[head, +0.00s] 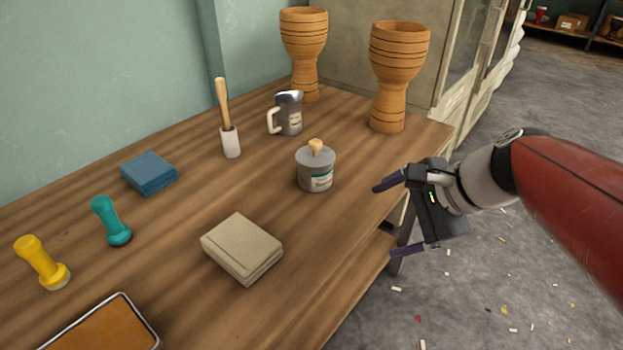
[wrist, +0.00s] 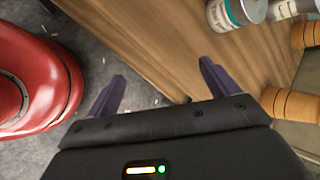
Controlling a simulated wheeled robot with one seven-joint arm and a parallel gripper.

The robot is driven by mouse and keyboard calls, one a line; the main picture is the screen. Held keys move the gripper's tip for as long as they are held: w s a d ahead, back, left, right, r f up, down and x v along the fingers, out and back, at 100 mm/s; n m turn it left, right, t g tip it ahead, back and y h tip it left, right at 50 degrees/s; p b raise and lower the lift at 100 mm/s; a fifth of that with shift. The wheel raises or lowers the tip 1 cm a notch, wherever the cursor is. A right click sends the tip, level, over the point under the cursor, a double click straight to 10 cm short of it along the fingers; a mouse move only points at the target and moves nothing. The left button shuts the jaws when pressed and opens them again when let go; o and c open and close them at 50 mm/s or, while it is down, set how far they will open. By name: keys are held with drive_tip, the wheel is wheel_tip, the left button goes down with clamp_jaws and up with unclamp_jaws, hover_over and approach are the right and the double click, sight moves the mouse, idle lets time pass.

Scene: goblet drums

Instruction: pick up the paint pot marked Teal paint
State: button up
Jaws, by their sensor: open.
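The paint pot (head: 316,174) is a grey tin with a white and teal label, standing upright on the wooden table. A wooden knob or handle sticks up from its lid. The label's words are too small to read. In the wrist view the paint pot (wrist: 236,12) shows at the top right, cut by the frame edge. My gripper (head: 382,220) is open and empty, just off the table's right edge, to the right of the pot and apart from it. In the wrist view my gripper (wrist: 160,85) has its two purple fingers spread with nothing between them.
A metal jug (head: 289,113) stands behind the pot, and a brush in a white holder (head: 230,140) to its left. Two wooden goblet drums (head: 399,75) (head: 304,50) stand at the back. A beige cloth stack (head: 242,248) lies in front. Bare tabletop surrounds the pot.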

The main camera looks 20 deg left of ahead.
sight(318, 167)
drive_tip(key=w+a+m+y, duration=0.2)
drive_tip(key=w+a, duration=0.1)
drive_tip(key=w+a+r+m+y+b, duration=0.1)
drive_tip(key=w+a+m+y, duration=0.1)
drive_tip(key=w+a+m, duration=0.1)
drive_tip(key=w+a+r+m+g+y, duration=0.1)
drive_tip(key=w+a+m+y, duration=0.1)
drive_tip(key=w, duration=0.1)
drive_tip(key=shift+w+a+m, duration=0.4)
drive_tip(key=b+x, duration=0.1)
drive_tip(key=x, duration=0.6)
drive_tip(key=shift+a+f, duration=0.25)
drive_tip(key=shift+c, duration=0.5)
drive_tip(key=c, duration=1.1)
wheel_tip(318, 167, up, 20)
drive_tip(key=p, duration=0.4)
